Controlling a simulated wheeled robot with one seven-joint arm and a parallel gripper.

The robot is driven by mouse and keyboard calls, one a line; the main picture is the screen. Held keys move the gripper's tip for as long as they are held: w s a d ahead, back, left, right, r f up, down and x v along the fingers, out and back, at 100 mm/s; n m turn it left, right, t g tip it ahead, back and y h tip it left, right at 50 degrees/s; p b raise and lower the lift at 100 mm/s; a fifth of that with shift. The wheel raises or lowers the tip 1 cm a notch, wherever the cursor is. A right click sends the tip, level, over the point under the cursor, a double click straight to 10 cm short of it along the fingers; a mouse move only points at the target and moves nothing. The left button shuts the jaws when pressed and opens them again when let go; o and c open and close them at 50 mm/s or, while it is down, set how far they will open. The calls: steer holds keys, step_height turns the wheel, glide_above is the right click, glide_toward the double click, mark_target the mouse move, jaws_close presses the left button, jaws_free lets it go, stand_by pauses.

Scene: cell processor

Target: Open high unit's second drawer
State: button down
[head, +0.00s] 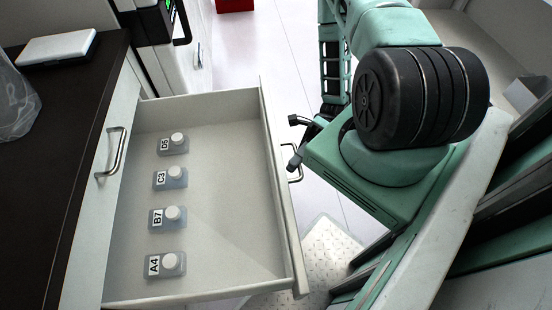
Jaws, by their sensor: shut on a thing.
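A white drawer (205,105) below the dark countertop is pulled well out and its inside is in plain view. Its front panel (280,185) faces right, with a metal handle (297,176) on the outer side. My gripper (295,140) is at this handle, shut on it. Part of the grip is hidden behind the fingers and the panel's edge.
Another drawer front (95,205) with a metal handle (112,152) is closed under the dark countertop (50,170). A white flat box (58,47) and a clear vessel (15,105) sit on the countertop. A white machine (190,65) stands beyond the drawer. Pale floor (265,50) shows beyond.

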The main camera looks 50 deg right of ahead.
steer(key=shift+s+d, duration=0.3)
steer(key=shift+d, duration=0.25)
steer(key=c, duration=1.5)
jaws_free()
steer(key=d+b, duration=0.1)
steer(key=d, duration=0.4)
steer(key=w+d+f, duration=0.1)
steer(key=d, duration=0.5)
steer(key=w+d+f+b, duration=0.1)
steer(key=d, duration=0.5)
steer(key=shift+w+d+f+b, duration=0.1)
steer(key=shift+w+f+b, duration=0.05)
steer(key=shift+b, duration=0.15)
